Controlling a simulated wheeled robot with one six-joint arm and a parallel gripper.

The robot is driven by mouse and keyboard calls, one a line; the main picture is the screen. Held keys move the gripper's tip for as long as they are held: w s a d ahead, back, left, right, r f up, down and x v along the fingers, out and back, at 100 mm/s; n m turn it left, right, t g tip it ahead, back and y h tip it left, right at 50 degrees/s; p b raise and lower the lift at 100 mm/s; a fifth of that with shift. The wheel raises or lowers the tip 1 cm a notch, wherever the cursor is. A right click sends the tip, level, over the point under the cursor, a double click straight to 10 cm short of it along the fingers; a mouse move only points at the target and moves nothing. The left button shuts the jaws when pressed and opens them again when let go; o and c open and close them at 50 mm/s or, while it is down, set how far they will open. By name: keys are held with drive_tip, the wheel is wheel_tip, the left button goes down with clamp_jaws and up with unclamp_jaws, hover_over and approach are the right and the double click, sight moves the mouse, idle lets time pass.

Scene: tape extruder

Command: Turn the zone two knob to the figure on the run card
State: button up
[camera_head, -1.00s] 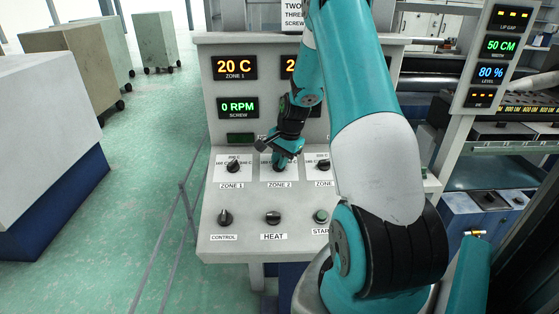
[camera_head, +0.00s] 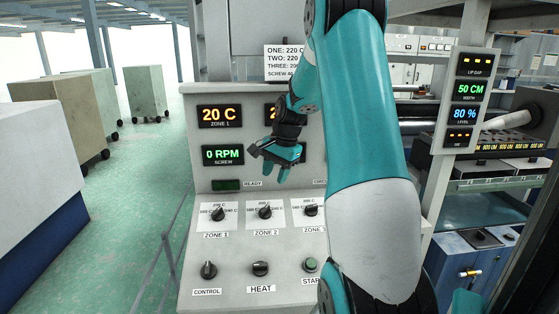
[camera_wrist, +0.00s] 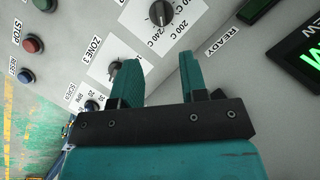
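The zone 2 knob (camera_head: 265,211) is a dark knob on a white scale plate, the middle one of three in the upper knob row. It also shows at the top of the wrist view (camera_wrist: 162,12). Its exact setting is too small to read. My gripper (camera_head: 281,174) hangs above it in front of the panel, clear of the knob. In the wrist view my gripper (camera_wrist: 155,65) has its two teal fingers apart with nothing between them.
The zone 1 knob (camera_head: 218,213) and zone 3 knob (camera_head: 311,210) flank it. Below are the control knob (camera_head: 208,270), heat knob (camera_head: 260,269) and green start button (camera_head: 310,265). The zone 1 display (camera_head: 219,116) shows 20 C. My arm covers the panel's right side.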

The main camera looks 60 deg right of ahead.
drive_tip(key=v, duration=0.5)
drive_tip(key=shift+s+r, duration=0.15)
drive_tip(key=shift+r, duration=0.2)
drive_tip(key=a+r+n+y, duration=0.2)
drive_tip(key=a+n, duration=1)
drive_tip(key=a, duration=1.5)
drive_tip(key=s+a+f+n+g+y, duration=0.1)
drive_tip(key=s+a+n+g, duration=0.1)
drive_tip(key=s+a+n, duration=1)
drive_tip(key=s+a, duration=0.4)
drive_tip(key=shift+s+a+f+n, duration=0.25)
drive_tip(key=shift+a+f+n, duration=0.05)
drive_tip(key=shift+f, duration=0.1)
drive_tip(key=shift+d, duration=0.15)
